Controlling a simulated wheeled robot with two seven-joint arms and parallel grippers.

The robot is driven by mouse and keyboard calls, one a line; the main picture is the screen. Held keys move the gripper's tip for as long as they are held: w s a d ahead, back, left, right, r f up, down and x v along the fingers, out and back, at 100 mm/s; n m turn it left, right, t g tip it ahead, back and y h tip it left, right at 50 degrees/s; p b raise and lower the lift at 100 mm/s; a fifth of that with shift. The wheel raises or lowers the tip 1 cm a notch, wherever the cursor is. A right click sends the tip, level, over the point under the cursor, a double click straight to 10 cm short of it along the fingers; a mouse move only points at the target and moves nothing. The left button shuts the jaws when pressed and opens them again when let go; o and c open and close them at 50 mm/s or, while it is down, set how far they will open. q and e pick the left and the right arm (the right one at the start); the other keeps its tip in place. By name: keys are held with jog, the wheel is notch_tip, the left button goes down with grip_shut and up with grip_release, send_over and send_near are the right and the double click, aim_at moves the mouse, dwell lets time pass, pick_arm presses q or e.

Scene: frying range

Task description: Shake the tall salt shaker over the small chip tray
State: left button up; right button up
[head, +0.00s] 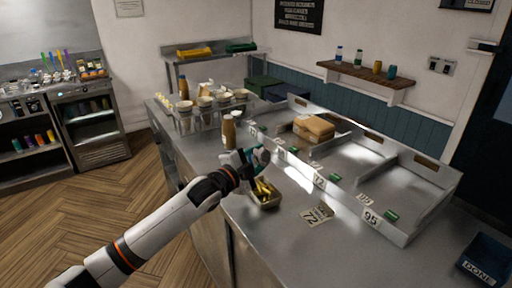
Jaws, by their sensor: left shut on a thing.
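My left gripper (254,160) is above the back edge of the small chip tray (266,205), over the steel counter. It is shut on a pale thing (230,158) that shows only in part at its left side. This seems to be the tall salt shaker, tilted, but the fingers hide most of it. The small tray holds yellow chips and stands on the counter just below and in front of the gripper. My right gripper is not in view.
A brown bottle (229,131) stands on the counter just behind the gripper. Several cups (205,103) are farther back. A steel divided unit (400,190) with a cardboard box (313,128) fills the right. A blue DONE bin (486,257) is at the lower right.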

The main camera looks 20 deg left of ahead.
pick_arm(q)
jog(key=r, duration=0.1)
jog(key=w+r, duration=0.1)
jog(key=a+r, duration=0.1)
jog(key=shift+w+n, duration=0.3)
jog(key=shift+w+r, duration=0.1)
jog(key=shift+r, duration=0.25)
jog(key=shift+r+n, duration=0.3)
jog(key=shift+n, duration=0.3)
jog(key=shift+d+r+n+p, duration=0.2)
jog(key=shift+r+n+p, duration=0.2)
jog(key=shift+n, duration=0.2)
jog(key=r+n+p, duration=0.1)
jog(key=n+p, duration=0.1)
jog(key=d+r+n+p, duration=0.1)
jog(key=r+n+p, duration=0.1)
jog(key=n, duration=0.1)
jog(key=r+n+p, duration=0.1)
jog(key=n+p, duration=0.1)
jog(key=n, duration=0.1)
jog(key=shift+s+d+r+p, duration=0.15)
jog(key=shift+s+r+p, duration=0.1)
jog(key=shift+s+p, duration=0.1)
jog(key=shift+r+n+p, duration=0.2)
jog(key=shift+n+p, duration=0.55)
jog(key=shift+n, duration=0.15)
jog(key=shift+d, duration=0.1)
